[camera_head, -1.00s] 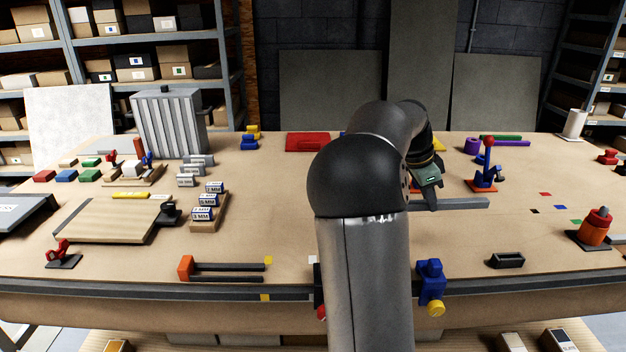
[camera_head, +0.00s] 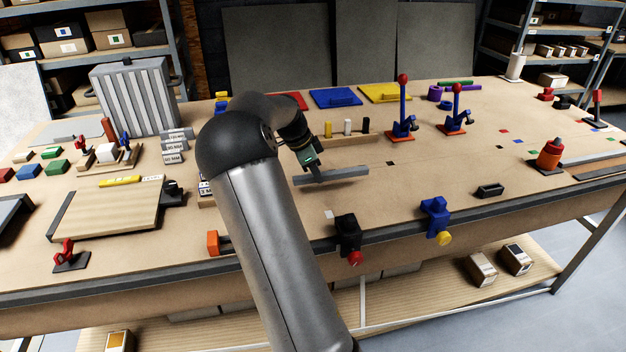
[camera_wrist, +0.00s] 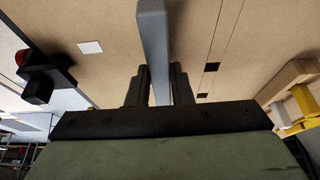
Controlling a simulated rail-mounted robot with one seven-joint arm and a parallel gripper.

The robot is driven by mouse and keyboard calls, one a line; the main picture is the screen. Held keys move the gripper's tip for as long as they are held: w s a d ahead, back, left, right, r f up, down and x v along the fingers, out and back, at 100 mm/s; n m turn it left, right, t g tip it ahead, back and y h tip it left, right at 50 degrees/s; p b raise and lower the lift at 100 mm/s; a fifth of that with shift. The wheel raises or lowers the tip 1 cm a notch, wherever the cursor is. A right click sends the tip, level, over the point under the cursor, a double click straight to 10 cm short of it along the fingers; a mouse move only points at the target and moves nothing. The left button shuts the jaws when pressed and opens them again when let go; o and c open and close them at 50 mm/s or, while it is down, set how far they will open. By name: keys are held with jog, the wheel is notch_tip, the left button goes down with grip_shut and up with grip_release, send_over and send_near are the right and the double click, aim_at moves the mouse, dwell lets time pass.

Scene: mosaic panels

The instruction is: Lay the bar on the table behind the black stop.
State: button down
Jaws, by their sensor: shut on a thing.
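The grey bar (camera_head: 345,175) is long and straight, and lies roughly level over the middle of the table (camera_head: 420,205). My gripper (camera_head: 317,178) is shut on it from above, near its left part. The wrist view shows the bar (camera_wrist: 153,35) running away between the two dark fingers of my gripper (camera_wrist: 158,80). I cannot tell whether the bar touches the table. A black block with a red knob (camera_head: 348,232), which looks like the black stop, sits on the front edge, nearer the camera than the bar. It also shows in the wrist view (camera_wrist: 42,78).
A blue block with a yellow knob (camera_head: 436,212) sits on the front edge to the right. A small black tray (camera_head: 489,190) lies near it. A wooden rack with upright blocks (camera_head: 350,138) stands behind the bar. A white square (camera_head: 328,214) marks bare table near the black block.

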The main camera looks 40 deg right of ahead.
aim_at(313, 182)
jog(key=shift+w+a+f, duration=0.1)
jog(key=shift+w+f, duration=0.05)
jog(key=shift+f, duration=0.05)
jog(key=shift+w+a+f+p, duration=0.15)
jog(key=shift+f+p, duration=0.2)
jog(key=shift+f, duration=0.55)
jog(key=shift+w+a+f+p, duration=0.1)
jog(key=shift+f+p, duration=0.25)
jog(key=shift+f, duration=0.55)
jog(key=shift+f, duration=0.15)
jog(key=c, duration=1.3)
grip_release()
